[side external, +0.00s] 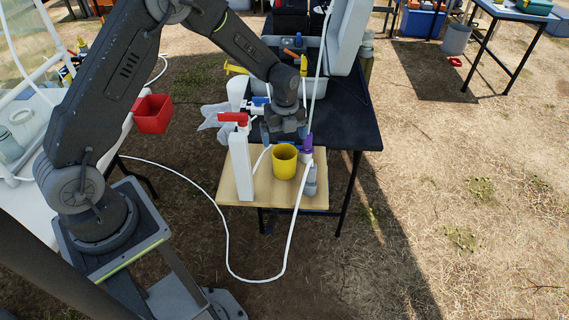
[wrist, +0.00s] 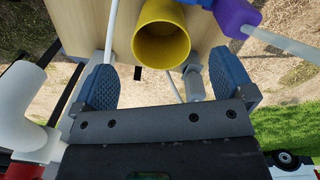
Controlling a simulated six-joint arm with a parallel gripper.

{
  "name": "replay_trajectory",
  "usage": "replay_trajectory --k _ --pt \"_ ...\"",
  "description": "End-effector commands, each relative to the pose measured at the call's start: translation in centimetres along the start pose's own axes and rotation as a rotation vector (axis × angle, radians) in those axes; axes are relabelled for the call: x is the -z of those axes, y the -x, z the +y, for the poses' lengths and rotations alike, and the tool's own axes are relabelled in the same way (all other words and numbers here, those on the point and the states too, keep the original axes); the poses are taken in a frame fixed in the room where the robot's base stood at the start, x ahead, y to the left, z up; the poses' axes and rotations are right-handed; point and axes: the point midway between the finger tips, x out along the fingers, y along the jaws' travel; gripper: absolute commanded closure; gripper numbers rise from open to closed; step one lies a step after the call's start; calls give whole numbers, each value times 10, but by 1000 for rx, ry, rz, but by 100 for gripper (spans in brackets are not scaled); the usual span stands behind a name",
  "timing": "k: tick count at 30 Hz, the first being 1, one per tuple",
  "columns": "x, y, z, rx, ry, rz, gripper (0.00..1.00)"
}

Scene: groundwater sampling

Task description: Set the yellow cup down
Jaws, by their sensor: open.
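The yellow cup (side external: 284,161) stands upright on a light wooden board (side external: 232,165) at the front of the dark table. In the wrist view the yellow cup (wrist: 161,35) shows its open mouth, beyond and between my fingertips. My gripper (side external: 285,136) is just behind the cup in the side view. In the wrist view my gripper (wrist: 161,85) has its two blue pads wide apart with nothing between them. The cup looks apart from both pads.
A white post with a red valve (side external: 234,119) stands left of the cup. A grey bin (side external: 290,50) sits behind on the dark table (side external: 352,130). The board's front edge is near.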

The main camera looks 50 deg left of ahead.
Motion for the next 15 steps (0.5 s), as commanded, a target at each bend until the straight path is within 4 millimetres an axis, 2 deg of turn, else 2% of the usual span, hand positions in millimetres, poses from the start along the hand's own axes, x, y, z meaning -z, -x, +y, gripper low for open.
replay_trajectory --k 5,12,15 --pt "0 -19 1 -2 2 1 0" --pt "0 -56 1 -1 3 0 0" --pt "0 -62 0 0 3 -1 0"
